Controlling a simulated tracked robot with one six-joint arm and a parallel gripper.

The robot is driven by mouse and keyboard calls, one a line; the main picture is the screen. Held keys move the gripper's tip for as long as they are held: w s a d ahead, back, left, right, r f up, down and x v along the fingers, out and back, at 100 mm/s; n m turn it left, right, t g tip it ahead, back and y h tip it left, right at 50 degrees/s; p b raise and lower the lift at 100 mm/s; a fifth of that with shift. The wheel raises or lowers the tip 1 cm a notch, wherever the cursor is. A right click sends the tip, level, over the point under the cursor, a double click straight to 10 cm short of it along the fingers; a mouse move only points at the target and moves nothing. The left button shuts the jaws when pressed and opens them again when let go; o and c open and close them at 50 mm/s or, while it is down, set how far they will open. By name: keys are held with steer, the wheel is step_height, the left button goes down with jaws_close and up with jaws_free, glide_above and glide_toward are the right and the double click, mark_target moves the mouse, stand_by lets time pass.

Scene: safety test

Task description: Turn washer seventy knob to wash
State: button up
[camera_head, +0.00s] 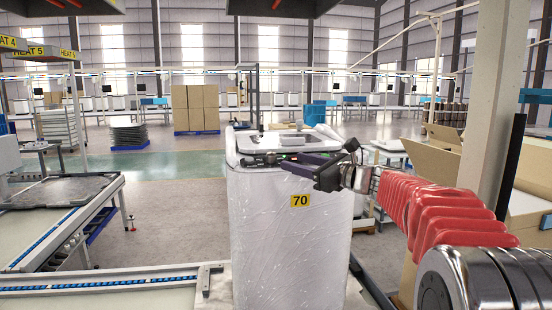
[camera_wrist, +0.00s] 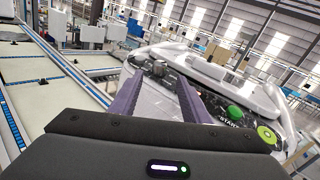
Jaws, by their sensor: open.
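My gripper (camera_head: 287,162) reaches in from the right over this panel, open. In the wrist view its two purple fingers (camera_wrist: 160,82) are apart over the panel's edge. A small dark part (camera_wrist: 158,69) shows near the fingertips; I cannot tell if it is the knob. A green start button (camera_wrist: 234,113) and a lime-green round part (camera_wrist: 267,134) lie right of the fingers.
A conveyor line (camera_head: 75,235) runs at the left and another section (camera_head: 100,290) at the front. A pale post (camera_head: 497,100) and open cardboard boxes (camera_head: 445,160) stand right. Stacked boxes (camera_head: 195,108) on a pallet are behind. Floor left of the washer is clear.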

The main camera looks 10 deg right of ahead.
mark_target(275, 155)
steer(key=x, duration=0.9)
steer(key=shift+c, duration=0.3)
steer(key=c, duration=1)
steer(key=shift+d+n+y, duration=0.1)
steer(key=shift+n+y, duration=0.2)
steer(key=shift+w+d+r+n+g+y, duration=0.1)
steer(key=shift+n+g+y, duration=0.5)
steer(key=shift+n+g, duration=0.25)
steer(key=shift+w+n+g+y, duration=0.1)
steer(key=shift+n+g+y, duration=0.5)
steer(key=shift+n+g, duration=0.2)
steer(key=shift+r+n+g+y, duration=0.1)
steer(key=shift+n+g+y, duration=0.5)
steer(key=shift+n+g, duration=0.5)
steer(key=o, duration=1.1)
steer(key=shift+d, duration=0.1)
steer(key=shift+c, duration=0.2)
